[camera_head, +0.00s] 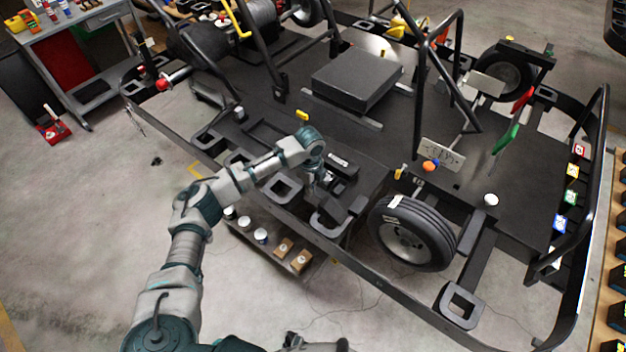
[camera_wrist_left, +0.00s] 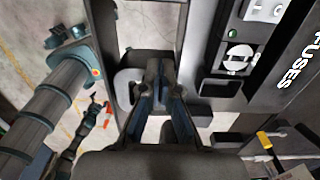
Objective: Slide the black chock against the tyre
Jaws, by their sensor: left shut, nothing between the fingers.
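The black tyre (camera_head: 435,232) with a grey rim stands at the kart's near side, right of my left gripper. My left gripper (camera_head: 324,190) is shut and empty, pointing down over the dark frame left of the tyre. In the wrist view its closed fingertips (camera_wrist_left: 158,68) are beside a black frame member. A dark block-like shape (camera_head: 358,206) lies between the gripper and the tyre; I cannot tell for sure that it is the chock, nor whether it touches the tyre. Part of my other arm shows at the bottom edge of the head view; its fingers are not clear.
Black square loops (camera_head: 283,188) stick out along the near frame rail, another (camera_head: 462,304) at the lower right. A low shelf with cups and small boxes (camera_head: 284,247) lies below the rail. A panel lettered FUSES (camera_wrist_left: 290,50) is at right in the wrist view. Concrete floor is open at left.

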